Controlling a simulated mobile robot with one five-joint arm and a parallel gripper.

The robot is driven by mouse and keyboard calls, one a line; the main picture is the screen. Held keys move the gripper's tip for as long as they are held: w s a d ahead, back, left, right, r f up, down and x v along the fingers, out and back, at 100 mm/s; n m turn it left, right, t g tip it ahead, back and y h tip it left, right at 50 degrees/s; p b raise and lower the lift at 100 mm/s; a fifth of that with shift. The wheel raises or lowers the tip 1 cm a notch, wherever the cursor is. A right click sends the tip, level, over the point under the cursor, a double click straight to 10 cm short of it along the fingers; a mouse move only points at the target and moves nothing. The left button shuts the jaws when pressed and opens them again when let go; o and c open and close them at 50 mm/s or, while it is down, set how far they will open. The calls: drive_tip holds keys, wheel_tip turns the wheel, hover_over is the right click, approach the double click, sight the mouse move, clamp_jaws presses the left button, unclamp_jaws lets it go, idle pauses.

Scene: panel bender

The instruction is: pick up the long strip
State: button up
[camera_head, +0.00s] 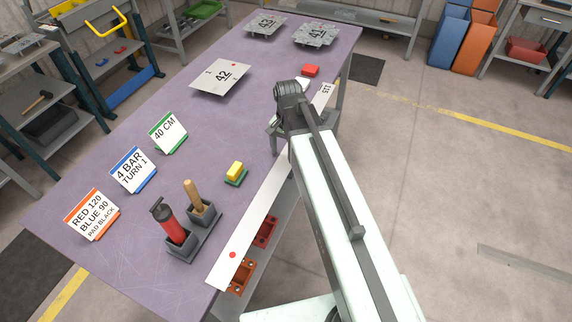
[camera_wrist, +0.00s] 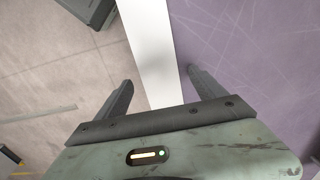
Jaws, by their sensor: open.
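The long strip (camera_head: 252,220) is white and flat, with a red dot near its front end and a label near its far end. It lies along the right edge of the purple table (camera_head: 130,265). My gripper (camera_head: 273,127) is over the strip's far half, and my arm hides part of the strip there. In the wrist view the strip (camera_wrist: 150,45) runs between the two open fingers of my gripper (camera_wrist: 160,76). Neither finger visibly touches it. The height of the fingers above it is hard to tell.
A red block (camera_head: 310,70) lies near the strip's far end. A yellow block on a green base (camera_head: 235,172), a red-bodied tool (camera_head: 170,225) and a wooden-handled tool (camera_head: 194,198) stand left of the strip. Plate 42 (camera_head: 220,78) lies farther back.

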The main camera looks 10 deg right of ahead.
drive_tip(key=shift+f, duration=0.25)
clamp_jaws()
drive_tip(key=shift+r+p, duration=0.15)
drive_tip(key=shift+p, duration=0.15)
